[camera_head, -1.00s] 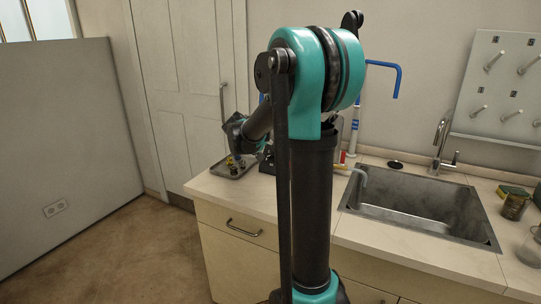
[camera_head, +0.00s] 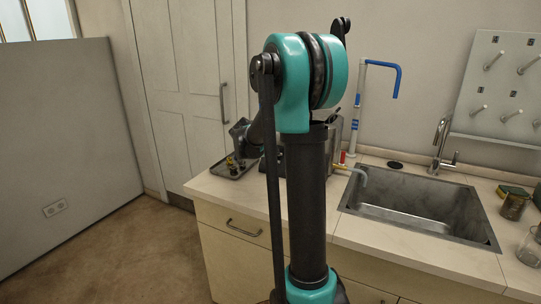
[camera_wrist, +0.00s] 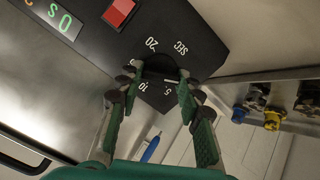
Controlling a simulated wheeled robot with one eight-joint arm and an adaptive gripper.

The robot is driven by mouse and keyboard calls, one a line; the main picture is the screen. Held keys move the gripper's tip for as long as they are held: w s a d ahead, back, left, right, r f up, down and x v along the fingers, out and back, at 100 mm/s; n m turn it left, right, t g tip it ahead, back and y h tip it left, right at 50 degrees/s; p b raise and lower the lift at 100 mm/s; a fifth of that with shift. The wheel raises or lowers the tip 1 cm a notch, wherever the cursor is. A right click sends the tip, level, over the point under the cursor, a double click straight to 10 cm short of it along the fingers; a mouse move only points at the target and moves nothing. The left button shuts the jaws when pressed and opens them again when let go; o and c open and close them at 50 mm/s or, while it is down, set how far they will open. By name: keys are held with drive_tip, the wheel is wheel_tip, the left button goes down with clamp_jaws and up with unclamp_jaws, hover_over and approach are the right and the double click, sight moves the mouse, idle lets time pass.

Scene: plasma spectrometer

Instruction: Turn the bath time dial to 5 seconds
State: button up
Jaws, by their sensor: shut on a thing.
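The dark dial (camera_wrist: 160,66) is on a black control panel (camera_wrist: 195,36) in the wrist view, with white marks 20, SEC, 5 and 10 around it. My gripper (camera_wrist: 158,80) has its green fingers on both sides of the dial, shut on it. The fingertips and shadow hide much of the dial, and I cannot read its pointer. A green lit display (camera_wrist: 60,18) and a red switch (camera_wrist: 118,12) are on the same panel. In the head view my arm hides most of the device (camera_head: 336,128), and the dial does not show.
Blue and yellow fittings show at the right of the wrist view. A sink (camera_head: 420,210) with a faucet (camera_head: 440,145) is at right. The floor at left is clear.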

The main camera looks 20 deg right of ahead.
drive_tip(key=shift+c, duration=1.1)
drive_tip(key=shift+m, duration=0.3)
drive_tip(key=m, duration=0.4)
drive_tip(key=shift+d, duration=0.1)
drive_tip(key=m, duration=0.6)
drive_tip(key=shift+s+m+t+y, duration=0.15)
drive_tip(key=shift+m+t+y, duration=0.15)
drive_tip(key=shift+m, duration=0.1)
drive_tip(key=o, duration=1.2)
drive_tip(key=shift+c, duration=0.2)
